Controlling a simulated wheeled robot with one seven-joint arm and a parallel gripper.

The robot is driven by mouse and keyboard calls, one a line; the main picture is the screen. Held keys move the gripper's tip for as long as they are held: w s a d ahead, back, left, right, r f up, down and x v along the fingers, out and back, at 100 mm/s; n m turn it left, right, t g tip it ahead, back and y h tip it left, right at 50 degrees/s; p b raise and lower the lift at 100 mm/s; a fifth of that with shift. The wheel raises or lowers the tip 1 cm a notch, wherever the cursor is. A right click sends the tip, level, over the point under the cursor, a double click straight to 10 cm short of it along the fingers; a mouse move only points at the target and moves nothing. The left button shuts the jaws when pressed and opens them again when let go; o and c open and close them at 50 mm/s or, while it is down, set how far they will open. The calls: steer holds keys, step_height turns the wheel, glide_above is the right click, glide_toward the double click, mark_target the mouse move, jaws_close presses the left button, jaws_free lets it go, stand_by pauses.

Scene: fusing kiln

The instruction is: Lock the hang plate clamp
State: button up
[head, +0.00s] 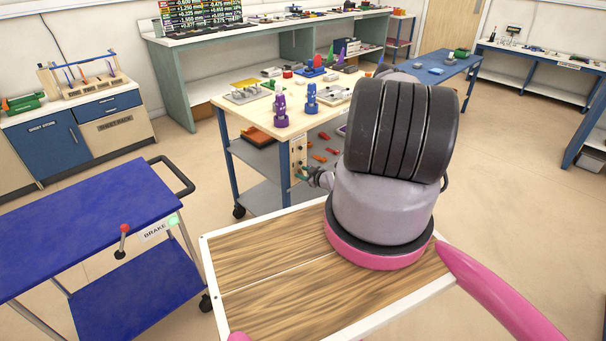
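A pale wooden plate with dark holes (298,150) hangs upright at the near right corner of the wood-topped workbench (258,117); it looks like the hang plate. Its clamp is too small and too covered to make out. My gripper (306,174) is at the lower part of this plate, close to it or touching it. Most of my gripper is hidden behind my arm, and its fingers are too small to show whether they are open or shut.
Purple (281,110) and blue figures (311,98) stand on the workbench. Below are shelves with orange items (320,158). A blue cart (90,225) with a red-knobbed brake lever (123,229) stands at left. Floor is clear at right.

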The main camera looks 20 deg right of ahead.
jaws_close()
steer(key=shift+w+d+r+m+g+y, duration=0.1)
steer(key=shift+w+d+m+g+y, duration=0.15)
steer(key=shift+d+m+y, duration=0.4)
steer(key=shift+w+d+r+m+g+y, duration=0.1)
steer(key=shift+d+m+g+y, duration=0.2)
steer(key=shift+m, duration=0.65)
steer(key=shift+o, duration=1.8)
jaws_free()
steer(key=v, duration=1.1)
steer(key=shift+f, duration=0.2)
